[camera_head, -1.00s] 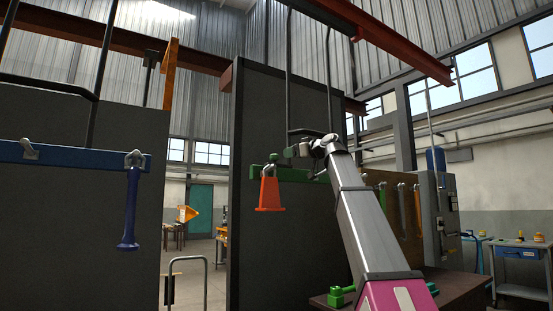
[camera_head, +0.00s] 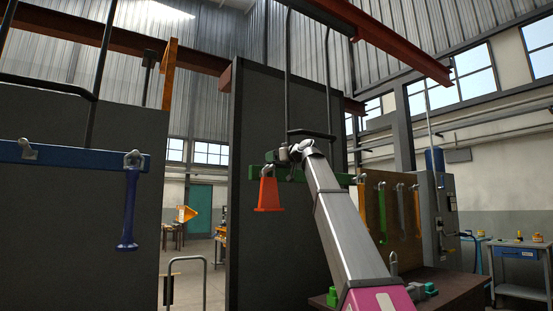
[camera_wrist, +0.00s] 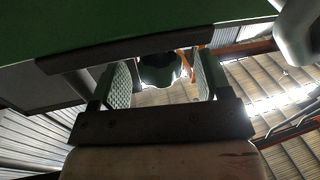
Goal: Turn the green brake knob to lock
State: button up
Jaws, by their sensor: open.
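A green rail (camera_head: 258,171) runs across the dark panel, with an orange handle (camera_head: 269,195) hanging from its left end. A small green knob (camera_head: 271,157) appears on top of the rail near that end. My gripper (camera_head: 284,156) is at the rail, just right of this knob; its fingers are too small to make out there. In the wrist view, my gripper (camera_wrist: 160,62) is open, with a rounded dark green part (camera_wrist: 160,70), likely the knob, between its fingers. Contact cannot be told. The green rail (camera_wrist: 130,22) fills the top of that view.
A blue rail (camera_head: 80,155) with a blue handle (camera_head: 130,208) is on the left panel. A brown board (camera_head: 375,215) with hanging handles stands right of my arm. A dark table (camera_head: 455,285) with green parts (camera_head: 332,297) is below. An open gap lies between the two panels.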

jog(key=c, duration=0.9)
jog(key=shift+c, duration=0.2)
jog(key=n+g+y, duration=0.2)
jog(key=g, duration=0.1)
jog(key=shift+w+d, duration=0.15)
jog(key=shift+w, duration=0.15)
jog(key=shift+n+g+y, duration=0.9)
jog(key=shift+n+g, duration=0.4)
jog(key=shift+g, duration=0.2)
jog(key=o, duration=0.9)
jog(key=shift+o, duration=0.2)
